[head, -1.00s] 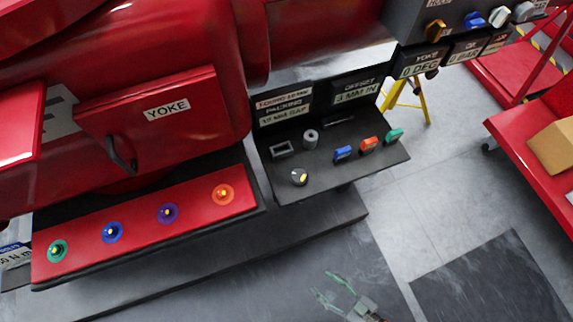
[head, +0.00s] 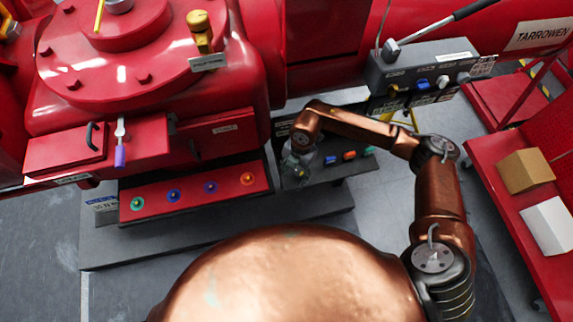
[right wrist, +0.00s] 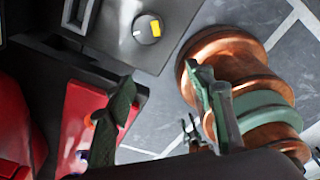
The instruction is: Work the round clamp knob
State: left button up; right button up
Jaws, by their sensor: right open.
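A round dark knob with a yellow mark (right wrist: 148,28) sits on a dark grey shelf (right wrist: 118,42) at the top of the right wrist view. My right gripper (right wrist: 165,80) is open and empty, its two green fingers spread below the knob in that picture and apart from it. In the head view my right gripper (head: 297,172) is over the left part of the dark shelf (head: 325,174), and the knob is hidden there by the gripper and wrist. My left gripper does not show clearly in either view.
Blue, orange and green small handles (head: 349,155) stand on the shelf right of my gripper. A red panel with several coloured round knobs (head: 192,199) lies to the left. A grey switch box (head: 425,75) is behind. Grey floor is right of the shelf.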

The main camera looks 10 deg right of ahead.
aim_at(299, 172)
jog(key=shift+m+t+h, duration=0.3)
jog(key=shift+t+h, duration=0.2)
jog(key=shift+h, duration=0.1)
jog(key=w+d+r, duration=0.2)
jog(key=w+d, duration=0.1)
jog(key=shift+w+f, duration=0.15)
jog(key=shift+w, duration=0.05)
notch_tip(299, 172, down, 7)
jog(key=shift+a+f+b, duration=0.1)
jog(key=shift+f+b, duration=0.05)
jog(key=shift+b, duration=0.6)
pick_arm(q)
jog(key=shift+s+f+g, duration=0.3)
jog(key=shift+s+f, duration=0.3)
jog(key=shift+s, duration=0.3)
pick_arm(e)
jog(key=c, duration=1.2)
